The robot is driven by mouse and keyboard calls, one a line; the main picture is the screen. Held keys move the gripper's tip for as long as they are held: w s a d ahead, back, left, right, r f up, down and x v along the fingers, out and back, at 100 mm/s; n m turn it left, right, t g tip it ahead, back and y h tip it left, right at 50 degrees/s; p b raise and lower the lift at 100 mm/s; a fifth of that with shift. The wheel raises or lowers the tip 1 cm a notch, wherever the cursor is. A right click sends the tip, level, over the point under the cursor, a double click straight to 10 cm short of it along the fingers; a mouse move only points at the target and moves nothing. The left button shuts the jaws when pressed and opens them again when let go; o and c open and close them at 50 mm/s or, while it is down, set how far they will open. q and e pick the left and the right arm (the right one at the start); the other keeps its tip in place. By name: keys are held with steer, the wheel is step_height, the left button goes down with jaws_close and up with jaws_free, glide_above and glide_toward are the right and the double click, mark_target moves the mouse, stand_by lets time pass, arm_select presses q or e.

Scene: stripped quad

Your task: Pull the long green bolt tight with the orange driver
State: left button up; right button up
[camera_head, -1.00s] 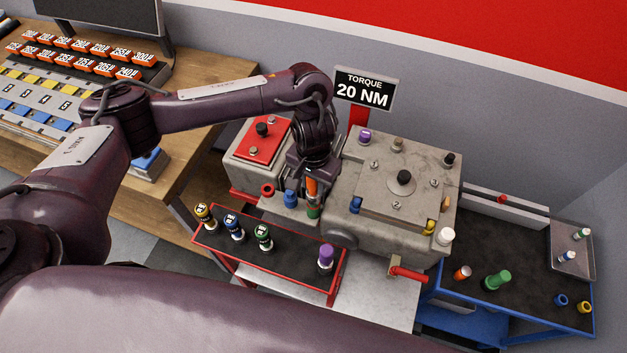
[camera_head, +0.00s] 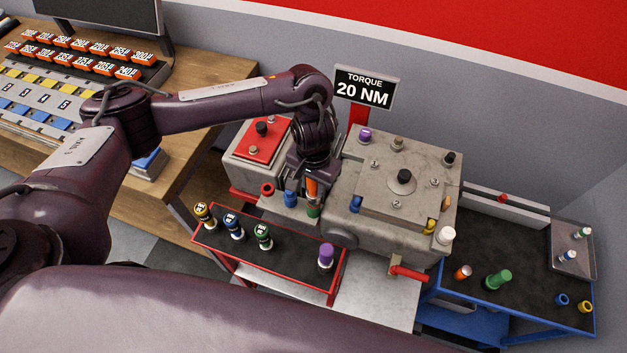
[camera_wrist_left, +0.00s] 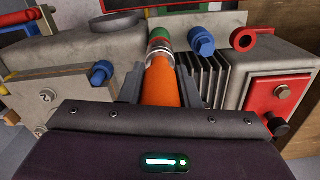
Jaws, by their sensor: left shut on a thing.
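My left gripper (camera_head: 310,182) is shut on the orange driver (camera_head: 312,188), in front of the grey machine block. In the left wrist view the driver (camera_wrist_left: 160,88) runs straight away from between the fingers (camera_wrist_left: 160,92) to a pale metal collar. A green piece (camera_head: 313,210) with a reddish band is at the driver's far end, and it also shows in the wrist view (camera_wrist_left: 159,40). I cannot tell whether this is the long green bolt's head or a socket on the driver. Its lower end is hidden. My right gripper is not in view.
A blue bolt (camera_head: 290,198) and a red ring (camera_head: 268,189) are close to the left of the driver. A red-edged tray (camera_head: 290,270) holds several coloured pieces in front. A blue-framed bench (camera_head: 530,320) at right carries a green-capped piece (camera_head: 497,280). A sign (camera_head: 364,90) reads "TORQUE 20 NM".

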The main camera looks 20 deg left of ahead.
arm_select(q)
steer(key=shift+f+b, duration=0.45)
steer(key=shift+f, duration=0.5)
steer(key=shift+m, duration=1.1)
steer(key=shift+m, duration=1.2)
steer(key=shift+m, duration=1.1)
